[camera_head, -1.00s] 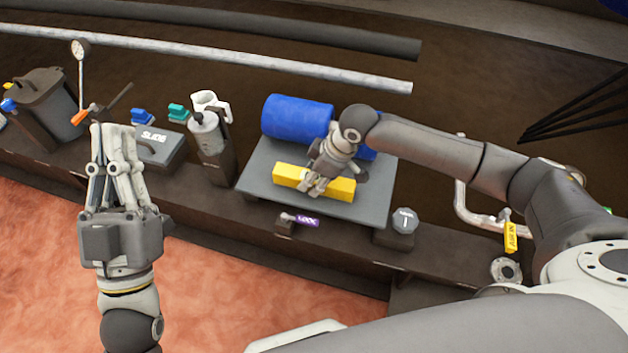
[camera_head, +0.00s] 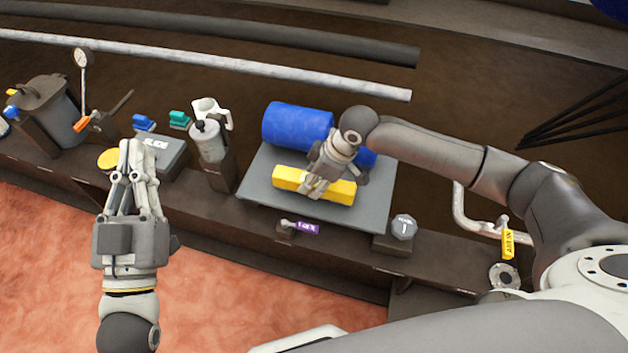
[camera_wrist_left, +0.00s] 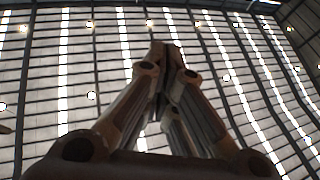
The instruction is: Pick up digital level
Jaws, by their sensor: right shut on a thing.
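The digital level, a yellow bar (camera_head: 290,178), lies along the grey plate in the head view, in front of a blue cylinder. My right gripper (camera_head: 317,190) reaches down over its middle and is shut on it, covering part of it. I cannot tell whether the bar is off the plate. My left gripper (camera_head: 137,148) points upward at the left, empty and far from the bar. In the left wrist view its fingertips (camera_wrist_left: 160,52) come together against the ceiling.
The grey plate (camera_head: 258,208) carries the blue cylinder (camera_head: 298,126). A purple-tagged lever (camera_head: 306,228) and a grey knob (camera_head: 404,226) stand at its front. A dark holder with a white-handled tool (camera_head: 212,142) stands left of it. A grey canister (camera_head: 50,105) stands further left.

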